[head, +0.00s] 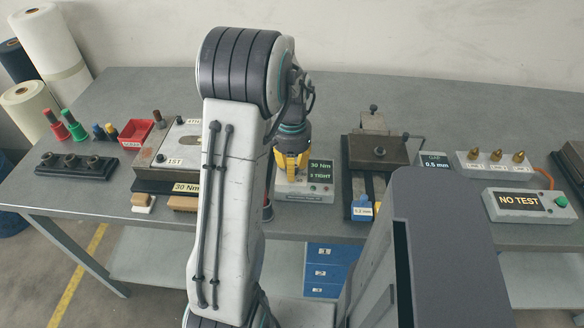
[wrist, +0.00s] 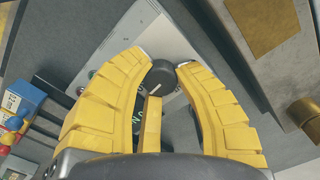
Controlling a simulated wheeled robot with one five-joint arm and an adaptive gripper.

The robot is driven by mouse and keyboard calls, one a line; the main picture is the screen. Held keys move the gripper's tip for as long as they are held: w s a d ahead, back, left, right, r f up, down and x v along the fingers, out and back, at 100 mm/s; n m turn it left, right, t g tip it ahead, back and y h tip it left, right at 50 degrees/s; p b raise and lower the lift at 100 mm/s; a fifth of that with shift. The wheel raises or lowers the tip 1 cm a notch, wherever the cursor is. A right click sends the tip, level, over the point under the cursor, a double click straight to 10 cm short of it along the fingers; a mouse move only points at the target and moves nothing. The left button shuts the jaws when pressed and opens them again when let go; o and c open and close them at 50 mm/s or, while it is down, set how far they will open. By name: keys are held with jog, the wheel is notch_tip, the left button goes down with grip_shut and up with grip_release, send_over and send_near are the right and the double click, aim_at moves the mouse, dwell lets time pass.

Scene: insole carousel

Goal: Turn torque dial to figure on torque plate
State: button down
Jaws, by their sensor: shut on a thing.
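My gripper (head: 290,168) reaches down over the left part of a pale tester box (head: 303,194); its yellow fingers also show in the wrist view (wrist: 161,72). They are shut on the dark round torque dial (wrist: 159,78), which stands between the fingertips. In the head view the fingers hide the dial. The box's dark display (head: 321,170) reads "30 Nm" with "2 TIGHT" below it. The torque plate (head: 186,188), a yellow label reading "30 Nm", is on the front of the fixture at left. The dial's own markings cannot be read.
A fixture block (head: 181,142) marked "1ST" stands left of my arm. A clamp fixture (head: 379,152) stands to the right, with a "NO TEST" box (head: 518,201) at far right. A red bin (head: 136,132) and a dark peg rack (head: 75,165) are at left.

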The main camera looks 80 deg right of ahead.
jog(key=shift+a+f+m, duration=0.15)
jog(key=shift+a+m, duration=0.1)
jog(key=shift+m, duration=0.35)
jog(key=c, duration=0.9)
grip_release()
jog(key=shift+d, duration=0.1)
jog(key=shift+d+r, duration=0.1)
jog(key=shift+r, duration=0.6)
notch_tip(320, 180, up, 11)
jog(key=shift+f, duration=0.1)
